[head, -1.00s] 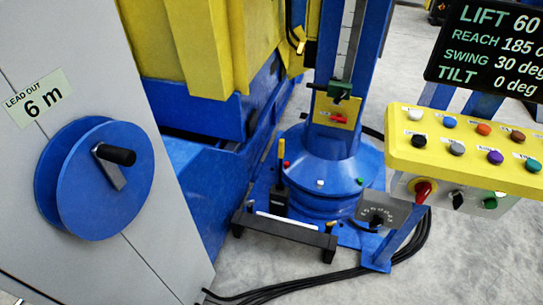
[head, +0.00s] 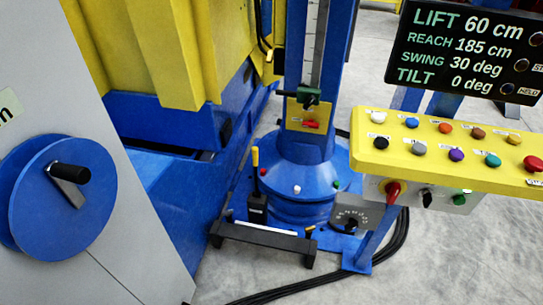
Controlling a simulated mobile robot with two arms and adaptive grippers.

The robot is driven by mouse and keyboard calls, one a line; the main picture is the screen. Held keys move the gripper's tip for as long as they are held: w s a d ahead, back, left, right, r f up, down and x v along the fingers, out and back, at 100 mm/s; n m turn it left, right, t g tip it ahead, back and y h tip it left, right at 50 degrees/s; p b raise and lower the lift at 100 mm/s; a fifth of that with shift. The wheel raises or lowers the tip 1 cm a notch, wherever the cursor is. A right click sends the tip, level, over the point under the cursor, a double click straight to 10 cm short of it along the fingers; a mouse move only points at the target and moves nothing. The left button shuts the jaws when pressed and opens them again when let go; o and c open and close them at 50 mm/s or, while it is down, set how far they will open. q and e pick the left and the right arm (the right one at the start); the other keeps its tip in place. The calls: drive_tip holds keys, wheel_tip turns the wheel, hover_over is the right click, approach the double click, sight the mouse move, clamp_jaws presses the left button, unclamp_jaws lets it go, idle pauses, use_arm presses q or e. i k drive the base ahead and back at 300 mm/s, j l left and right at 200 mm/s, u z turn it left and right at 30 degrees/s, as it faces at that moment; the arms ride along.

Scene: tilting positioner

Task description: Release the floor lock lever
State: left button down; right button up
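A small lever with a yellow upper part (head: 255,158) stands upright from a black box (head: 257,208) on the blue base plate, left of the round column foot; it looks like the floor lock lever, though no label on it is readable. A black bar-like frame with a white strip (head: 265,229) lies in front of it. The blue column (head: 308,140) rises behind, with a yellow plate bearing a red handle (head: 311,124). Neither of my grippers shows in the head view.
A yellow button panel (head: 450,152) on a blue post stands at right, under a display (head: 465,50). A grey cabinet with a blue reel (head: 62,198) is at left. Black cables (head: 330,285) cross the floor. Grey floor (head: 440,260) is clear at lower right.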

sight(255, 150)
drive_tip(key=i+l+z, duration=0.1)
drive_tip(key=l, duration=0.3)
drive_tip(key=i+l+z, duration=0.1)
drive_tip(key=l, duration=0.25)
drive_tip(key=i+l+z, duration=0.1)
drive_tip(key=i+l, duration=0.15)
drive_tip(key=l, duration=0.15)
